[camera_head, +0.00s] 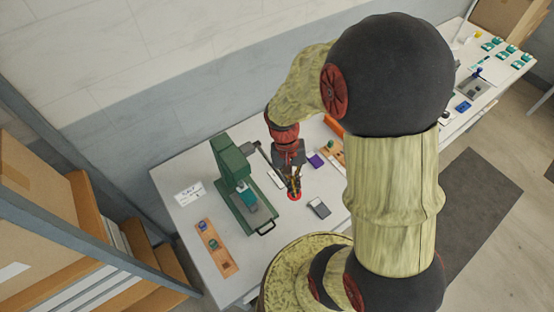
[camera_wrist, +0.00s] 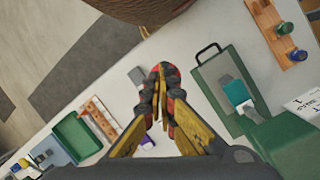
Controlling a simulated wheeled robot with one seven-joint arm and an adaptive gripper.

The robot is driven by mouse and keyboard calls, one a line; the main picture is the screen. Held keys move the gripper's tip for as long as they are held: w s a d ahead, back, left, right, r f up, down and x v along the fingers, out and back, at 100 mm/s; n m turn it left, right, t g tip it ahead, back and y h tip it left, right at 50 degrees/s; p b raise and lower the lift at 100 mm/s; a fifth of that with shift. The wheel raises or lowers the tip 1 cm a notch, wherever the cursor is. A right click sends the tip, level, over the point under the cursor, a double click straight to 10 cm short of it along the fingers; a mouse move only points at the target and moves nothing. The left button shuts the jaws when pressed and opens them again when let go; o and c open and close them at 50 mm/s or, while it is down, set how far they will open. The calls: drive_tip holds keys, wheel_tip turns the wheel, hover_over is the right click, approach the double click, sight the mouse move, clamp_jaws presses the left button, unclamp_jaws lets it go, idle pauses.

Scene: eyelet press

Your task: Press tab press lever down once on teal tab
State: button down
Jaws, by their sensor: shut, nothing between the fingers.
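The green press (camera_head: 232,165) stands on the white table, left of my gripper in the head view. A teal piece (camera_head: 248,196) with a grey part below it sits at the press's front, over its green base; it also shows in the wrist view (camera_wrist: 236,92). I cannot tell whether this piece is the tab. A dark bar shows beside the press head, but I cannot clearly make out the lever. My gripper (camera_head: 295,194) is shut and empty, apart from the press and to its right. Its red-tipped fingers meet in the wrist view (camera_wrist: 163,72).
A black loop handle (camera_head: 266,228) sticks out from the press base. A wooden board (camera_head: 213,248) with small coloured pieces lies left of the press. A grey block (camera_head: 318,208) and a purple block (camera_head: 316,160) lie right of it. A paper sign (camera_head: 189,193) lies at the left.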

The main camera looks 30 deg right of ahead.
drive_tip(key=shift+s+p+v, duration=0.15)
drive_tip(key=shift+p+v, duration=0.65)
drive_tip(key=shift+v, duration=0.35)
drive_tip(key=shift+s+p+v, duration=0.15)
drive_tip(key=shift+p+v, duration=0.65)
drive_tip(key=shift+v, duration=0.35)
drive_tip(key=shift+r, duration=0.2)
drive_tip(key=p+v, duration=0.6)
drive_tip(key=v, duration=0.2)
drive_tip(key=shift+r, duration=0.35)
drive_tip(key=shift+w, duration=0.1)
